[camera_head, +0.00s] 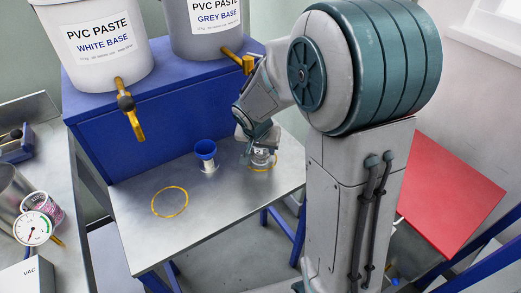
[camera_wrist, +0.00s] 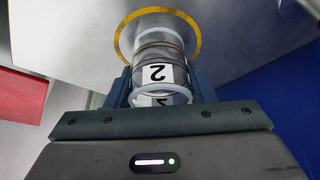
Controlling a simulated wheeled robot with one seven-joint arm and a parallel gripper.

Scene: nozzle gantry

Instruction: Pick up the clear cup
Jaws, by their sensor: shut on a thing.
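The clear cup (camera_head: 262,157) is at the yellow ring on the right of the metal table. It has a white label with a "2", and it also shows in the wrist view (camera_wrist: 155,60). My gripper (camera_head: 258,142) reaches down to it from above. Its two fingers are shut on the cup, one on each side, in the wrist view (camera_wrist: 160,88). The cup's far end lies inside the yellow ring (camera_wrist: 187,22) in the wrist view. I cannot tell whether it touches the table.
A blue-topped cup (camera_head: 206,153) stands just left of my gripper. An empty yellow ring (camera_head: 157,211) is on the metal table (camera_head: 222,213). Two buckets, white base (camera_head: 96,45) and grey base (camera_head: 208,28), with yellow taps stand on the blue stand (camera_head: 150,130) behind.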

